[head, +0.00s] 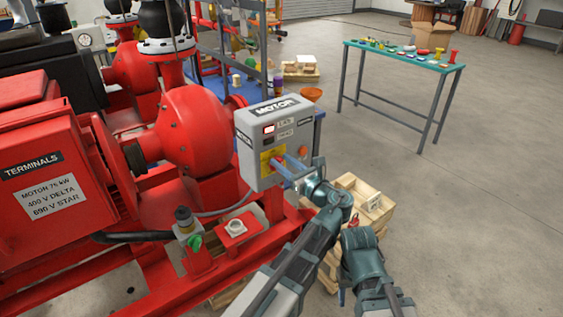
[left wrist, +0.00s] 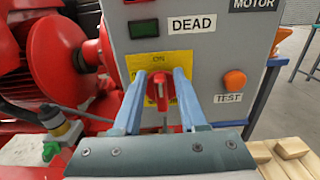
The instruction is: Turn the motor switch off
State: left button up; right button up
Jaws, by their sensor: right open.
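The grey MOTOR switch box (head: 262,143) stands beside the red motor. Its red rotary switch knob (left wrist: 160,92) sits on a yellow plate (left wrist: 147,66); the knob is upright, towards the ON mark at the top. My left gripper (head: 281,164) is at the front of the box. In the left wrist view its two blue fingers (left wrist: 160,98) stand on either side of the knob, apart, with small gaps showing. My right gripper (head: 352,226) is open, low to the right of the box, its fingertips partly hidden.
A red lamp (head: 268,129) is lit on the box; the DEAD lamp (left wrist: 143,28) is dark. An orange TEST button (left wrist: 235,80) is right of the knob. Wooden crates (head: 372,200) stand below. A green-topped table (head: 440,66) is at the back right, with clear floor before it.

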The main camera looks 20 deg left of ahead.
aim_at(270, 167)
pick_arm(q)
grip_shut()
jog(key=f+n, duration=0.1)
jog(key=n, duration=0.5)
jog(key=s+a+n+b, duration=0.1)
jog(key=n, duration=0.5)
jog(key=s+f+n+b, duration=0.1)
jog(key=n, duration=0.5)
jog(key=shift+a+f, duration=0.25)
jog(key=shift+f, duration=0.05)
jog(key=shift+b, duration=0.3)
dwell(0.4)
